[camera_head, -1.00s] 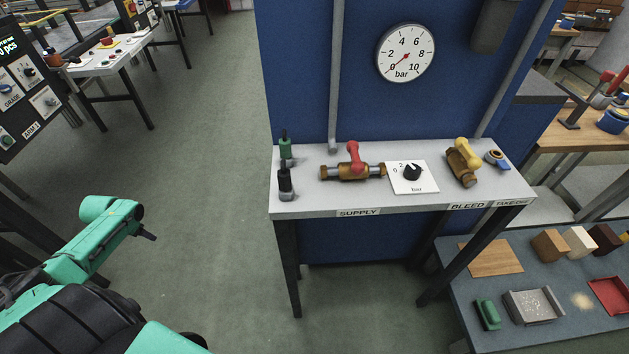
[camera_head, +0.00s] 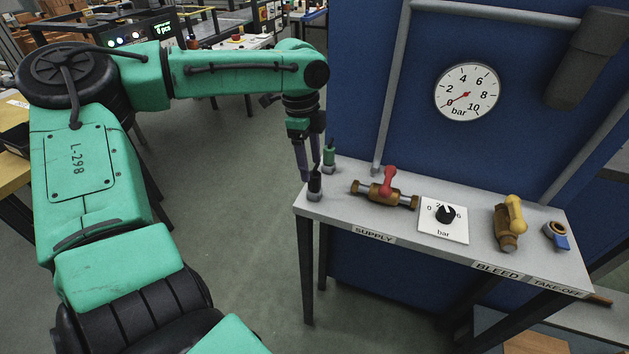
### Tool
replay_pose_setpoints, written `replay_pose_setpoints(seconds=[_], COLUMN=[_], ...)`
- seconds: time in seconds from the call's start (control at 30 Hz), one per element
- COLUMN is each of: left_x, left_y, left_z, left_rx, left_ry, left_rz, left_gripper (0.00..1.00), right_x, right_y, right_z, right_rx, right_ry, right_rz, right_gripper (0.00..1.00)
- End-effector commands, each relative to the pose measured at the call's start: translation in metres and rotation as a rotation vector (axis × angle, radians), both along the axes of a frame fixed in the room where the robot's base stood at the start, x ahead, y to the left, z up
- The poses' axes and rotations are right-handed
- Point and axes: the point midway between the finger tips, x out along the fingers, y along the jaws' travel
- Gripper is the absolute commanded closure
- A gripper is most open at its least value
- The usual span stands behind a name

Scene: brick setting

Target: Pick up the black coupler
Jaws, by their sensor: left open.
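The black coupler (camera_head: 315,184) stands upright at the front left corner of the grey bench. My left gripper (camera_head: 309,176) points down over that corner, open, with its dark fingers at the coupler's upper part. One finger is left of the coupler and the other is just behind or beside its top. I cannot tell whether either finger touches it. A green coupler (camera_head: 329,154) stands just behind, close to the gripper. My right gripper is not in view.
The bench (camera_head: 340,212) also carries a red-handled supply valve (camera_head: 387,190), a regulator dial (camera_head: 445,214), a yellow-handled bleed valve (camera_head: 510,222) and a take-off fitting (camera_head: 556,235). A blue panel with a pressure gauge (camera_head: 467,92) rises behind. Open floor lies left of the bench.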

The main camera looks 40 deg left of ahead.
Motion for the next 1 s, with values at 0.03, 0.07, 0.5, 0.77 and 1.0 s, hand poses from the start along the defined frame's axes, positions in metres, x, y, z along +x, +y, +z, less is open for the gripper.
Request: replay_pose_setpoints(seconds=[0.03, 0.07, 0.5, 0.77, 1.0], left_x=[0.0, 0.0, 0.005, 0.005, 0.005], left_y=[0.0, -0.001, -0.005, -0.005, -0.005], left_z=[-0.005, -0.009, -0.057, -0.056, -0.056], left_rx=[0.001, 0.001, 0.001, 0.0, 0.0], left_ry=[0.001, 0.001, -0.003, -0.003, -0.003], left_rz=[0.0, 0.001, 0.001, 0.001, 0.002], left_gripper=[0.3, 0.3, 0.3, 1.0, 1.0], right_x=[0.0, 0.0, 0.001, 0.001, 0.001], right_y=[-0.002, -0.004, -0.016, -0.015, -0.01], right_z=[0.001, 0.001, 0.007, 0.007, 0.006], right_rx=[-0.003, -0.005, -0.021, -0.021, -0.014], right_ry=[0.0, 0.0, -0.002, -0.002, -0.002], right_rz=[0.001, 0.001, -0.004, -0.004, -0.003], right_gripper=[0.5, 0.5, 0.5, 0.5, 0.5])
